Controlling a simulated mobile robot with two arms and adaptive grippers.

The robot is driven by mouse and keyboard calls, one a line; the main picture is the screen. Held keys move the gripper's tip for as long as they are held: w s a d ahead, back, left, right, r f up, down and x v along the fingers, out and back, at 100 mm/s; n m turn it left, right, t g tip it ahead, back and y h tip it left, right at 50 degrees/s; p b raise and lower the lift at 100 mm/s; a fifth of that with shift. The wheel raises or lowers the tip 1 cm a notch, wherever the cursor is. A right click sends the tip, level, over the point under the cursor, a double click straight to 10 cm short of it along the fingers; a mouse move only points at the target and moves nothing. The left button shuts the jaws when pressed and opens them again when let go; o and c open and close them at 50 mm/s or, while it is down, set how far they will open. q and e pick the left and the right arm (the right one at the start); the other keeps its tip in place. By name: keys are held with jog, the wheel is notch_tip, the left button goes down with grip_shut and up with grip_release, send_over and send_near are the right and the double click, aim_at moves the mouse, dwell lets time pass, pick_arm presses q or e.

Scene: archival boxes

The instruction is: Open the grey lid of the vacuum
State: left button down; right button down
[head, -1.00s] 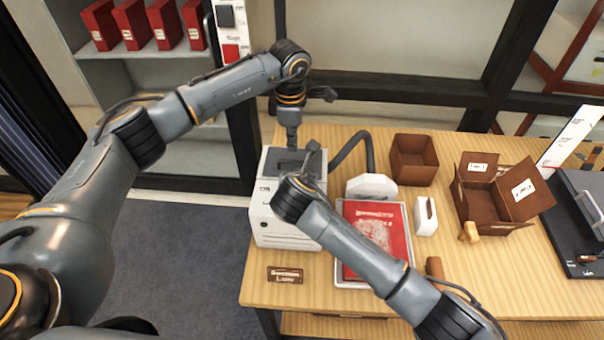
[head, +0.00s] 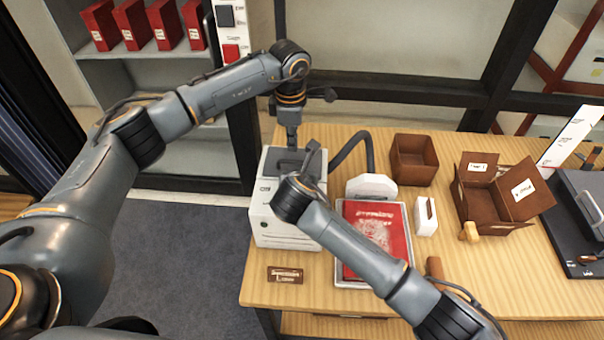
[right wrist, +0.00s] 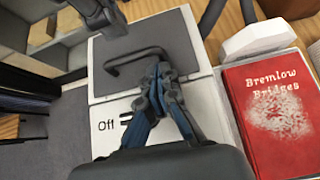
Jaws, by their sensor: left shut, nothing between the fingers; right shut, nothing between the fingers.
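The vacuum (head: 282,232) is a white box at the table's left end, with a dark hose at its back. Its grey lid (right wrist: 178,33) lies flat on top and looks closed, with a dark bar handle (right wrist: 112,66). My right gripper (right wrist: 160,75) is shut, its fingertips over the lid at the handle's right end; I cannot tell if they touch. In the head view, my right gripper (head: 312,158) partly hides the lid. My left gripper (head: 292,144) points down at the lid's far side, shut and empty. It shows at the top of the right wrist view (right wrist: 105,20).
A red book (head: 377,232) lies in a tray right of the vacuum, with a white nozzle (head: 371,186) behind it. Brown boxes (head: 414,160) stand farther right. A label plate (head: 285,275) lies in front of the vacuum.

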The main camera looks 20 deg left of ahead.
dwell(0.4)
pick_arm(q)
jog(key=c, duration=1.4)
grip_release()
jog(key=shift+c, duration=0.2)
pick_arm(e)
jog(key=shift+f, duration=0.1)
